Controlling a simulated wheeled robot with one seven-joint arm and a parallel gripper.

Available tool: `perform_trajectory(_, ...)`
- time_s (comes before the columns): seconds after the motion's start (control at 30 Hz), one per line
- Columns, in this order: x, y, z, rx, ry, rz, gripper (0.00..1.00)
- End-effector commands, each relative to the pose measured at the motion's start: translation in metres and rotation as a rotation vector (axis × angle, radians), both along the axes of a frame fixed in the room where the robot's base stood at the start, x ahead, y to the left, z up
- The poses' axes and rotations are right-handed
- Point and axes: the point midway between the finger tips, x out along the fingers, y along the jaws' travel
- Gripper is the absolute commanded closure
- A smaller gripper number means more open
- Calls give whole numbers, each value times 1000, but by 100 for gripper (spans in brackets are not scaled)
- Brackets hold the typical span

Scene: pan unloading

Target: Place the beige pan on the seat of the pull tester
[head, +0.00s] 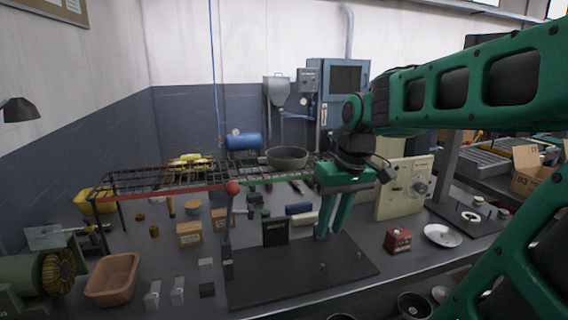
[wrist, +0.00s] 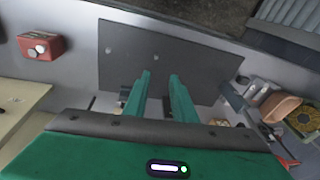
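A tan-brown rectangular pan (head: 112,280) sits on the bench at the left front; it also shows at the right of the wrist view (wrist: 279,108). A round grey-brown pan (head: 287,158) rests on the wire rack. I cannot tell which one is called beige. A dark flat plate (head: 300,284) with an upright red-knobbed lever (head: 231,188) at its left seems to be the pull tester. The plate fills the middle of the wrist view (wrist: 205,75). My gripper (head: 328,237) points down above the plate's back right part, green fingers apart, with nothing between them (wrist: 160,74).
A wire rack (head: 150,180) spans the back left, with yellow items on it. Small boxes (head: 190,233) stand below it. A motor (head: 35,280) is at the far left. A red box (head: 398,240) and a white dish (head: 443,235) lie right of the plate.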

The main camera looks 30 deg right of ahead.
Motion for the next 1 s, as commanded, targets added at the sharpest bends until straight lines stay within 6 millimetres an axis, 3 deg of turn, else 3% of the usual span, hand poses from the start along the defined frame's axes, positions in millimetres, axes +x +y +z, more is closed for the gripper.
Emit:
perform_trajectory(0.03, 30, -7, 24, -10, -49, 91, 76)
perform_trajectory(0.1, 66, -11, 56, -29, -116, 248, 76)
perform_trajectory(0.2, 108, -18, 97, -72, -200, 468, 76)
perform_trajectory(0.3, 138, -24, 131, -124, -263, 674, 76)
perform_trajectory(0.43, 160, -32, 161, -187, -315, 879, 76)
perform_trajectory(0.67, 172, -36, 178, -238, -345, 1044, 76)
perform_trajectory(1.0, 188, -28, 143, -237, -348, 1052, 76)
